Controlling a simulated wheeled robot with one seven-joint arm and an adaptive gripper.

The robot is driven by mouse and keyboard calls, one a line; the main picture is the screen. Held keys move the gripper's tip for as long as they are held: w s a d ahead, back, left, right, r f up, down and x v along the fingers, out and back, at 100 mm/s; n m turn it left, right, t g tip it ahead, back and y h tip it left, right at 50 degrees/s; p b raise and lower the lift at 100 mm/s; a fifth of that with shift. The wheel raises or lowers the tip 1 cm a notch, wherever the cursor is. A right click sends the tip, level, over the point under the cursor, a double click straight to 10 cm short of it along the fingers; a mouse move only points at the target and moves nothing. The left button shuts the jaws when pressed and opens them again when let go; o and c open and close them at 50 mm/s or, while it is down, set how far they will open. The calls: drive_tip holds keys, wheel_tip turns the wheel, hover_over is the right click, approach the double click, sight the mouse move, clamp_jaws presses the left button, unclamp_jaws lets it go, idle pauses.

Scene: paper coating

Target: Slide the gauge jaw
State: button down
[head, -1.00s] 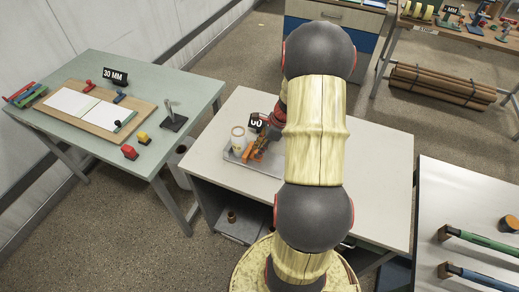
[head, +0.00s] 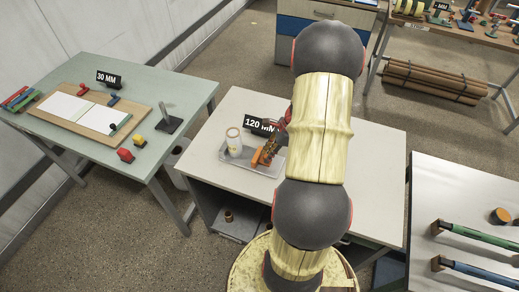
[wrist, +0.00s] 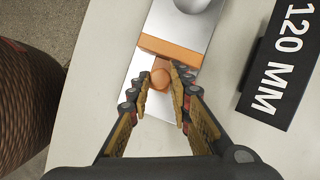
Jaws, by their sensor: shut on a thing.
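The gauge jaw is an orange bar (wrist: 168,50) lying across a grey metal plate (wrist: 210,22), with a round orange knob (wrist: 160,78) on its near side. My gripper (wrist: 166,82) is shut on the knob, one finger on each side. In the head view, the orange jaw (head: 261,158) shows on the grey tray-like plate (head: 245,168) on the middle white table. My gripper (head: 272,147) is there, partly hidden by my arm. A pale cylinder (head: 234,142) stands at the plate's left end.
A black "120 MM" sign (wrist: 283,62) stands close to the right of the plate; it also shows in the head view (head: 260,124). The white table (head: 375,165) is clear to the right. A green table (head: 185,92) with a "30 MM" sign (head: 108,80) stands left.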

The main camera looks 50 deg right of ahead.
drive_tip(key=shift+s, duration=0.15)
drive_tip(key=c, duration=1.9)
unclamp_jaws()
drive_tip(key=shift+s+d, duration=0.1)
drive_tip(key=shift+s, duration=0.05)
drive_tip(key=shift+d+r, duration=0.15)
drive_tip(key=shift+r, duration=0.4)
drive_tip(key=v, duration=1.1)
drive_tip(key=shift+f, duration=0.1)
